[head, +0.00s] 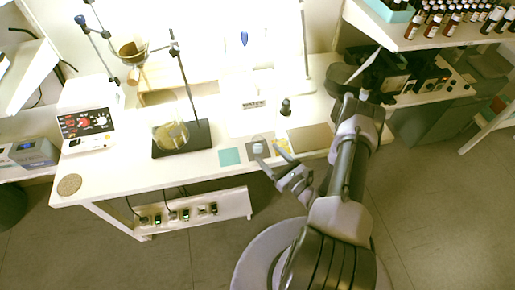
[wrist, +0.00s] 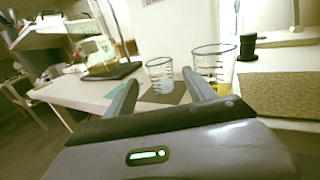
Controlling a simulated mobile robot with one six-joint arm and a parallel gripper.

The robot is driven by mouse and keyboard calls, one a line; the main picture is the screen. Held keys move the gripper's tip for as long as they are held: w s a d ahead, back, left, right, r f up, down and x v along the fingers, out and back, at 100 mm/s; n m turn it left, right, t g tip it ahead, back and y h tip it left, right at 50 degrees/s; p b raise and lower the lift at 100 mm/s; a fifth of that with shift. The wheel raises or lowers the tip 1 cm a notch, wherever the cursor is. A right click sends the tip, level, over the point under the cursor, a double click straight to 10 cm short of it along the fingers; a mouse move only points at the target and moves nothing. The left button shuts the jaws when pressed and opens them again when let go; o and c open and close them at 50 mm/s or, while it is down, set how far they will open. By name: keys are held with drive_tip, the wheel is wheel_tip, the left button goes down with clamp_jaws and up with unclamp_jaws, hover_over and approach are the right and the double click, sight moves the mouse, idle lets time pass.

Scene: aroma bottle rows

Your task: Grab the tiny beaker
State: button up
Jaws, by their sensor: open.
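The tiny beaker (wrist: 160,73) is clear glass with dark marks and stands upright in the wrist view, ahead of my gripper and between the fingertips in the picture. In the head view the tiny beaker (head: 258,149) is a small pale shape near the bench's front edge. A larger beaker (wrist: 214,62) with yellow liquid stands just to its right. My gripper (head: 268,157) is open, its fingers pointing at the tiny beaker from the front. In the wrist view nothing shows held between the fingers (wrist: 158,86). Whether a fingertip touches either beaker is unclear.
A dark stand base (head: 190,139) with a round flask (head: 170,135) is to the left. A teal square (head: 230,156) lies beside the beakers. A small black object (head: 286,107) stands behind them. A brown mat (head: 310,138) lies to the right.

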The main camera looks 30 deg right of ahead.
sight(261, 147)
drive_tip(key=w, duration=0.2)
drive_tip(key=w+b, duration=0.1)
drive_tip(key=w, duration=0.1)
drive_tip(key=w+a+b, duration=0.1)
drive_tip(key=w, duration=0.1)
drive_tip(key=shift+w+a, duration=0.1)
drive_tip(key=shift+w, duration=0.25)
drive_tip(key=shift+r, duration=0.1)
clamp_jaws()
